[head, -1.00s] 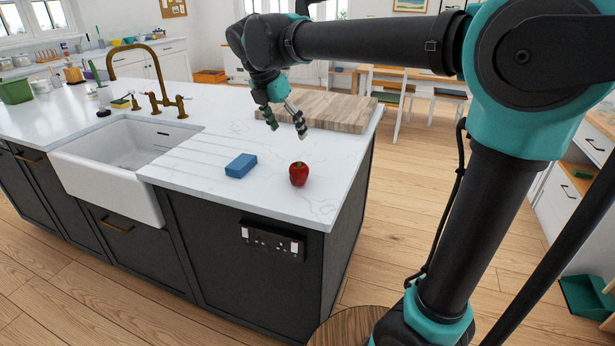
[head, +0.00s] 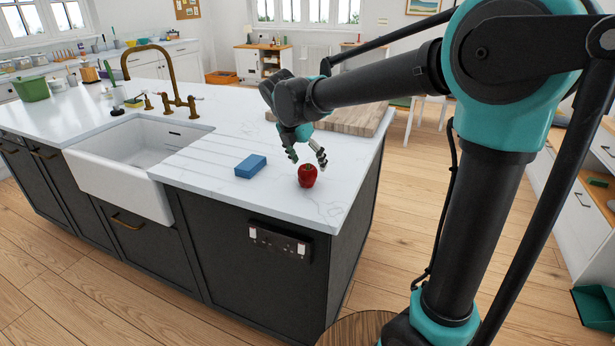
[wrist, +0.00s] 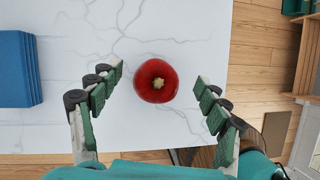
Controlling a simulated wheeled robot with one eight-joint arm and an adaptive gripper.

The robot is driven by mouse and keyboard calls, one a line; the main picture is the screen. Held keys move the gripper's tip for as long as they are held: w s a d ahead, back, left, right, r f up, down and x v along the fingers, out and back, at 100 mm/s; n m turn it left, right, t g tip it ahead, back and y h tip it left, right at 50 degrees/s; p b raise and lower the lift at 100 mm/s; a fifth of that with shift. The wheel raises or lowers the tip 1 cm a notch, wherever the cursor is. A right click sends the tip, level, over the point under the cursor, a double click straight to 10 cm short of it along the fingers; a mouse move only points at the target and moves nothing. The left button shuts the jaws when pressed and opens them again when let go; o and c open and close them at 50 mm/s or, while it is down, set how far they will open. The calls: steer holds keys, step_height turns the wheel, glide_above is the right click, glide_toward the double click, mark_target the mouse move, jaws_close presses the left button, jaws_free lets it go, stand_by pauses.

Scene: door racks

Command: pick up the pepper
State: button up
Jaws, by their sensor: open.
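The pepper (head: 307,176) is red with a short stem and sits upright on the white marble countertop (head: 215,200) near its right front corner. It also shows in the wrist view (wrist: 156,81), seen from above, beyond and between the fingertips. My gripper (head: 307,160) is open and empty, just behind and above the pepper in the head view. In the wrist view my gripper's green-padded fingers (wrist: 158,86) stand apart on either side of the pepper, not touching it.
A blue sponge-like block (head: 250,166) lies left of the pepper. A wooden board (head: 355,120) lies behind my gripper. A white sink (head: 125,150) with a brass tap (head: 165,75) is further left. The counter's front and right edges are close to the pepper.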

mark_target(308, 167)
steer(key=shift+s+a+x, duration=0.1)
steer(key=shift+a+x, duration=0.05)
steer(key=shift+x, duration=1.15)
steer(key=shift+s+a+x, duration=0.1)
steer(key=shift+s+x, duration=0.05)
steer(key=shift+x, duration=1.15)
steer(key=shift+f, duration=0.15)
steer(key=shift+c, duration=0.6)
steer(key=c, duration=1.2)
steer(key=shift+o, duration=0.2)
